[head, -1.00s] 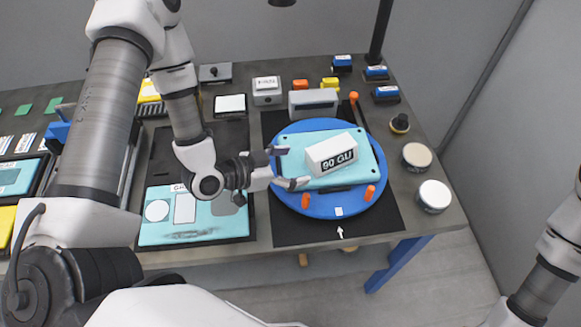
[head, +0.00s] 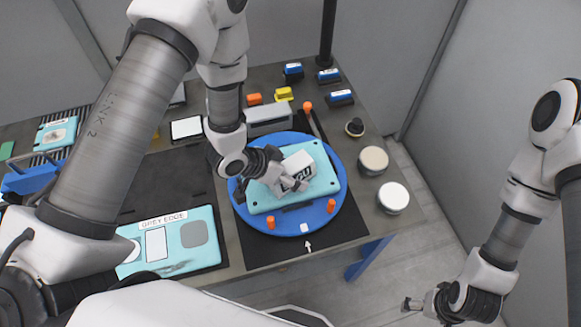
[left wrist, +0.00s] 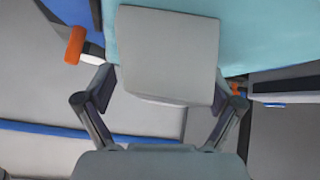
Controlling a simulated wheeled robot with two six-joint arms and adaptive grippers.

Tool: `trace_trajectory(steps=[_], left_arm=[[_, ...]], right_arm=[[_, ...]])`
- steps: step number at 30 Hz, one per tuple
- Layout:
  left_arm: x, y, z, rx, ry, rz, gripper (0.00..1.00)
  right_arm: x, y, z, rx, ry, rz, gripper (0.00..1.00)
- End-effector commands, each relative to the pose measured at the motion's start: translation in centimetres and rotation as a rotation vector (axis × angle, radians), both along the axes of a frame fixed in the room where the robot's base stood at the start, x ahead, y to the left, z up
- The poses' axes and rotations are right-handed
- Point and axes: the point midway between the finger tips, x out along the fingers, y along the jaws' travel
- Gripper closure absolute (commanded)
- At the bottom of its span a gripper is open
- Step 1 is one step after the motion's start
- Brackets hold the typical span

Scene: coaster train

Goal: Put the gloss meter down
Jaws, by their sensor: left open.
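The gloss meter (head: 299,165), a white block with a dark "GU" label, rests on a teal plate (head: 322,185) on the blue round turntable (head: 270,226). Its label is partly hidden by my left gripper (head: 287,183). That gripper is open, with its fingers at the meter. In the left wrist view the meter (left wrist: 168,50) shows as a plain grey-white block, with the open fingers (left wrist: 163,88) on either side of its near end. Whether they touch it I cannot tell. My right gripper (head: 412,304) hangs low at the right, away from the table.
Orange pegs (head: 331,206) stand by the plate. A grey block (head: 268,119) is behind the turntable. Two round tins (head: 392,197) stand at the right edge. A teal panel marked "GREY EDGE" (head: 195,233) lies to the left. The black mat (head: 262,252) has bare room in front.

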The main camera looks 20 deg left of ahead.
Motion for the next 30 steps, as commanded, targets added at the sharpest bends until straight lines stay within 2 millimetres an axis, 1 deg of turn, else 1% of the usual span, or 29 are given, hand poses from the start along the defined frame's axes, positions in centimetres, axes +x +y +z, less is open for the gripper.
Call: trace_trajectory(steps=[5,6,8,9,11,12,13,14,15,23,26,30], left_arm=[[0.0,0.0,-0.2,0.0,0.0,0.001,0.08],[0.0,0.0,-0.2,0.0,0.0,0.001,0.15],[0.0,0.0,-0.2,0.0,0.0,0.001,0.36],[0.0,0.0,-0.2,0.0,0.0,0.001,0.5],[0.0,0.0,-0.2,0.0,0.0,0.001,0.71],[0.0,0.0,-0.2,0.0,0.0,0.001,0.85],[0.0,0.0,-0.2,0.0,0.0,0.0,0.89],[0.0,0.0,-0.2,0.0,0.0,0.0,0.89],[0.1,0.0,-0.1,-0.001,-0.002,0.0,0.96],[0.0,0.0,0.0,0.0,0.0,0.001,0.97],[0.1,0.0,0.3,0.001,0.001,0.001,0.97],[0.3,0.1,1.4,0.0,-0.001,0.003,0.97]], right_arm=[[0.0,0.0,-0.1,0.0,0.0,0.0,0.14],[0.0,0.0,-0.1,0.0,0.0,0.0,0.14],[0.0,0.0,-0.1,0.0,0.0,0.0,0.14],[0.0,0.0,-0.1,0.0,0.0,0.0,0.14],[0.0,0.0,-0.1,0.0,0.0,0.0,0.14],[0.0,0.0,-0.1,0.0,0.0,0.0,0.14],[0.0,0.0,-0.1,0.0,0.0,0.0,0.14],[0.0,0.0,-0.1,0.0,0.0,0.0,0.14],[0.0,0.0,-0.1,0.0,0.0,0.0,0.14],[0.0,0.0,0.0,0.0,0.0,0.0,0.14],[0.0,0.0,0.4,0.0,0.0,0.0,0.14],[0.0,0.0,1.3,0.0,0.0,0.0,0.14]])
